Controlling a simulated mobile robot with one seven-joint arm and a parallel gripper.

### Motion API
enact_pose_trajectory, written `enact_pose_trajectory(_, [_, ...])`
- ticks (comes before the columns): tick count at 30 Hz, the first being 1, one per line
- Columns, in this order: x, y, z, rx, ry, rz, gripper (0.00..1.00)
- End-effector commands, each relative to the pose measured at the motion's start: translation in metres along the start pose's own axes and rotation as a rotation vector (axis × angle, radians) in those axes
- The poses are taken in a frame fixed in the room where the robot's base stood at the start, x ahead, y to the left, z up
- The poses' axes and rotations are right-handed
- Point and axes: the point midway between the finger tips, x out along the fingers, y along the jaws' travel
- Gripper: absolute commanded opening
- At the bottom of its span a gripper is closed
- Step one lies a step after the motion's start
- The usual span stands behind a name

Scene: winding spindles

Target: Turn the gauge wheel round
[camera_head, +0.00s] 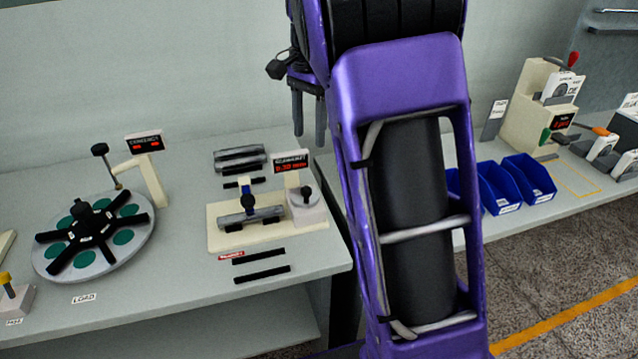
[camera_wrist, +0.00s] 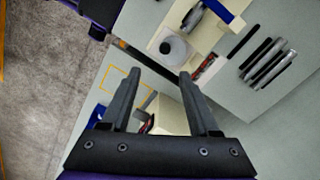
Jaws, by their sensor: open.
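The gauge wheel (camera_head: 305,196) is a small round grey knob on a pale block at the right end of the cream gauge base (camera_head: 222,238). A small display (camera_head: 291,160) with red digits stands behind it. A grey spindle (camera_head: 250,217) lies across the base under a blue clamp (camera_head: 248,198). In the wrist view the wheel (camera_wrist: 174,47) shows near the top, beyond my fingertips. My gripper (camera_head: 308,141) is open and empty, up in the air behind and above the wheel, apart from it. Its two fingers also show in the wrist view (camera_wrist: 159,78).
A round dial plate (camera_head: 48,266) with a black spoked hub stands at the left. Spare grey spindles (camera_head: 240,153) lie behind the gauge, and black strips (camera_head: 262,274) in front. Blue bins (camera_head: 528,178) and a cream press (camera_head: 530,105) stand on the right bench.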

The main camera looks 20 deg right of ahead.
Motion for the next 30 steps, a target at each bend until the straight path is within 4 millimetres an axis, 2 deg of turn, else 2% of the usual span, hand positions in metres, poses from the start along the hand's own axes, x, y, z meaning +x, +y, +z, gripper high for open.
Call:
enact_pose_trajectory(3, [-0.012, -0.005, 0.011, -0.15, 0.041, -0.019, 0.61])
enact_pose_trajectory(5, [-0.013, -0.007, 0.014, -0.186, 0.051, -0.022, 0.61])
enact_pose_trajectory(10, [-0.001, -0.008, 0.015, -0.206, 0.056, -0.021, 0.61])
enact_pose_trajectory(30, [0.135, -0.011, 0.008, -0.201, 0.053, -0.019, 0.61])
